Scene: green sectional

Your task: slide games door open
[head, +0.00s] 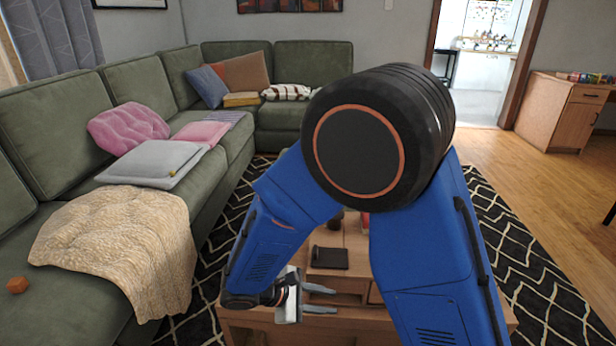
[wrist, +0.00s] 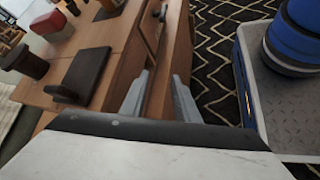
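The wooden coffee table (head: 265,322) stands low in front of me, partly hidden by my arm. Its front has an open recess and a wood panel (head: 375,293), probably the sliding games door; my arm covers most of it. In the wrist view the table front (wrist: 128,62) runs away from the camera, with a small dark fitting far along it. My gripper (head: 320,299) is open and empty at the table's near side, fingers pointing right. In the wrist view its two grey fingers (wrist: 160,97) are apart, close to the table front. I cannot tell whether they touch it.
A dark stand (head: 329,258) lies on the tabletop; the wrist view also shows a brown cup (wrist: 24,62) and a red object (wrist: 52,26). A green sectional (head: 215,195) with cushions and a blanket lines the left. A patterned rug (head: 510,230) lies clear at right.

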